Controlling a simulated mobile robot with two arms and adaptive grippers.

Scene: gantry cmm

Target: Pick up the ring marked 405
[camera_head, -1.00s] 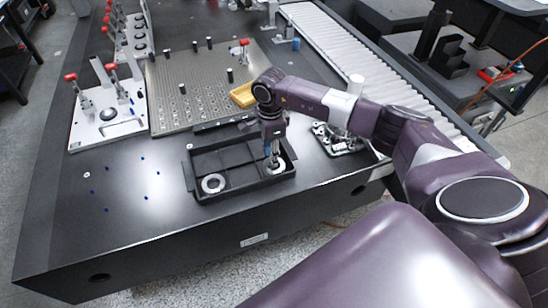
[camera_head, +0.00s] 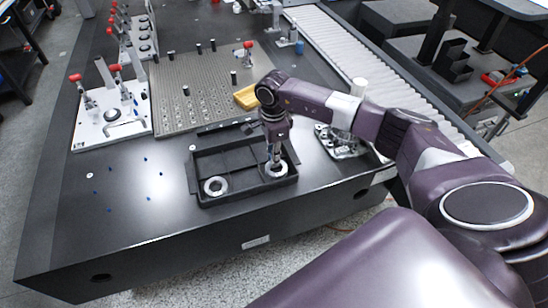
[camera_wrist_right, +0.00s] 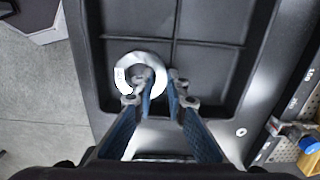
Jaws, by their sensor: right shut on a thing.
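Two metal rings lie in a black tray (camera_head: 240,187) near the table's front edge. One ring (camera_head: 215,187) is in the tray's left part, clear of the gripper. The other ring (camera_head: 284,170) is at the right end, under my right gripper (camera_head: 274,164). In the right wrist view this ring (camera_wrist_right: 124,82) has a small white label, too small to read. My right gripper (camera_wrist_right: 160,84) is shut on the ring's wall, with one finger in its hole and one outside. The ring appears still down in the tray. My left gripper is not in view.
Behind the tray are a perforated metal plate (camera_head: 205,95) with short posts and a yellow block (camera_head: 246,97). A white fixture board (camera_head: 88,130) with red-handled clamps stands left. A metal fixture (camera_head: 345,146) stands right of the tray.

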